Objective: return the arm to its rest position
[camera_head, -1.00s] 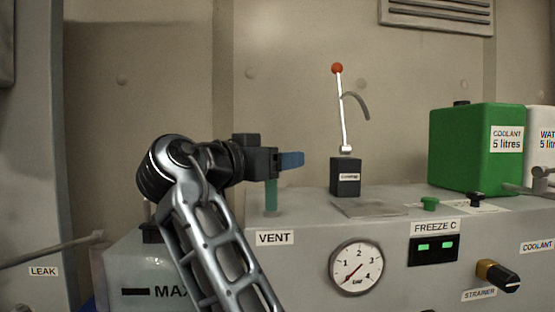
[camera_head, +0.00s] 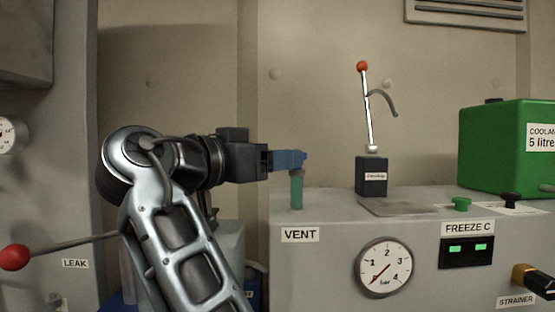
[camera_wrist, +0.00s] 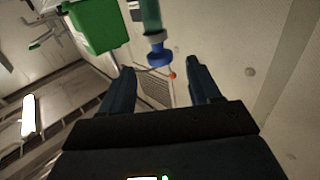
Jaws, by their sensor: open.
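My gripper (camera_head: 290,160) has dark blue fingers and is at the left end of the grey panel, level with the top of the green vent post (camera_head: 297,190). In the wrist view my gripper (camera_wrist: 160,66) is open, with its two fingers apart and nothing held between them. The post, green with a blue cap (camera_wrist: 158,54), shows beyond the gap between the fingertips. In the head view the fingers overlap the post's top, so I cannot tell whether they touch it. My silver arm rises from the lower left.
The grey panel (camera_head: 330,270) carries a pressure gauge (camera_head: 384,267), a black block with a red-knobbed lever (camera_head: 370,120), and a green coolant can (camera_head: 500,150). A red-knobbed leak lever (camera_head: 15,257) sticks out at left, near my arm. The wall space above my gripper is clear.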

